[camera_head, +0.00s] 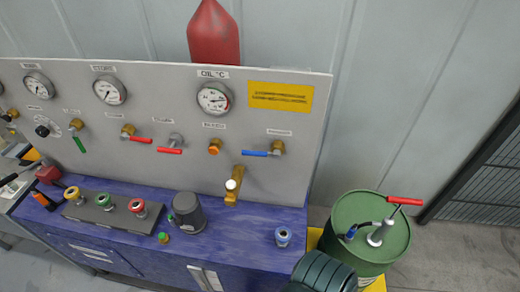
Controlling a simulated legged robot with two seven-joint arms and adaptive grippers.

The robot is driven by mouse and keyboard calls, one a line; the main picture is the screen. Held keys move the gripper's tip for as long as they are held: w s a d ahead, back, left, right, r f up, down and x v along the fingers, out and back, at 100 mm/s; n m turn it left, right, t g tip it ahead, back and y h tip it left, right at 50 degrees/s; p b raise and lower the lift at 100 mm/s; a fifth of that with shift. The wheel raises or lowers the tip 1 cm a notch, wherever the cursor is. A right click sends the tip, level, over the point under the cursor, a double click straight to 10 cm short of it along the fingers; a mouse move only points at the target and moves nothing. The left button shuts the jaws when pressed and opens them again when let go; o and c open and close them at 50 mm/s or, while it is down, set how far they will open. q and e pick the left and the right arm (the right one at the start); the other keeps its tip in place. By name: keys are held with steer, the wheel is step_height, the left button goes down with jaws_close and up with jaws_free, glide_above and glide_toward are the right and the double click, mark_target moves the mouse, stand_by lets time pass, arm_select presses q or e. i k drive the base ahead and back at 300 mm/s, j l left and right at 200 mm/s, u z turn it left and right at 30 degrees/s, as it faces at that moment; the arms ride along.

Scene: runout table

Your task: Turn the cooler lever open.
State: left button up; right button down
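An upright grey panel (200,105) carries several small valve levers. A blue-handled lever (255,153) on a brass body points left at the panel's right side. Two red-handled levers, one (139,139) and another (169,151), lie nearly level near the middle. A green-handled lever (79,144) points down to the right at the left. The small labels above them are too blurred to read, so I cannot tell which is the cooler lever.
A green drum (352,215) stands right. A dark ribbed object (322,272) is at the bottom edge. Gauges line the panel's top.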

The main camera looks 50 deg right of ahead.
mark_target(276, 154)
steer(key=z, duration=1.85)
steer(key=j+z, duration=0.25)
steer(key=z, duration=0.2)
steer(key=j+z, duration=0.25)
steer(key=z, duration=0.15)
steer(key=k+l, duration=0.05)
